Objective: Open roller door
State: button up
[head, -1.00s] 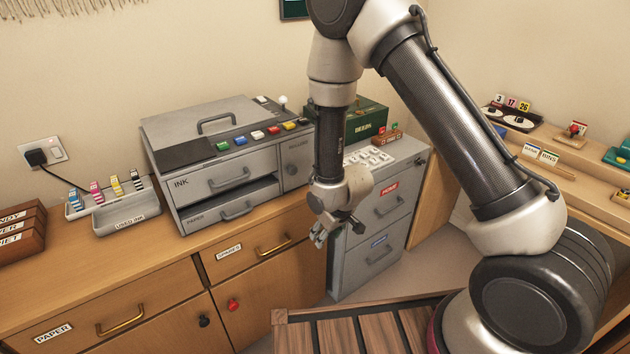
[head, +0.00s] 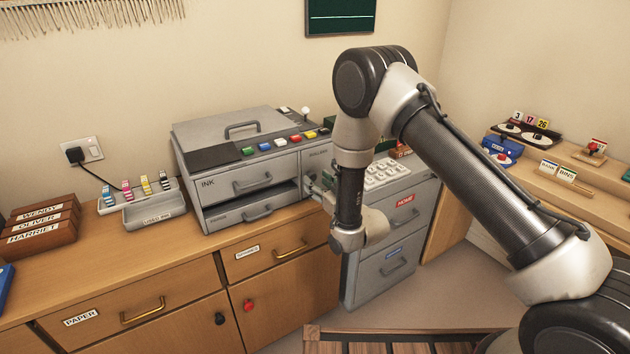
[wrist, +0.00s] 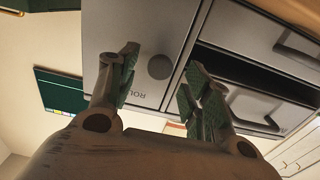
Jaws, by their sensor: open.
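The roller door (head: 318,158) is a small grey panel at the right end of the grey machine's front, and it looks shut. In the wrist view the door (wrist: 137,35) shows upside down with its partly hidden label and a dark round knob (wrist: 159,67). My gripper (wrist: 161,63) is open, its green-padded fingers on either side of the knob in the picture. I cannot tell whether they touch it. In the head view my gripper (head: 315,187) is in front of the door, partly hidden by my wrist.
The grey machine (head: 218,187) has an INK drawer (head: 236,184) and a lower drawer (head: 243,212) beside the door. A grey cabinet (head: 392,262) with a keypad stands to the right. A wooden counter (head: 150,240) runs below, with name boxes (head: 45,222) at left.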

jog(key=shift+x, duration=1.25)
jog(key=shift+c, duration=0.2)
grip_shut()
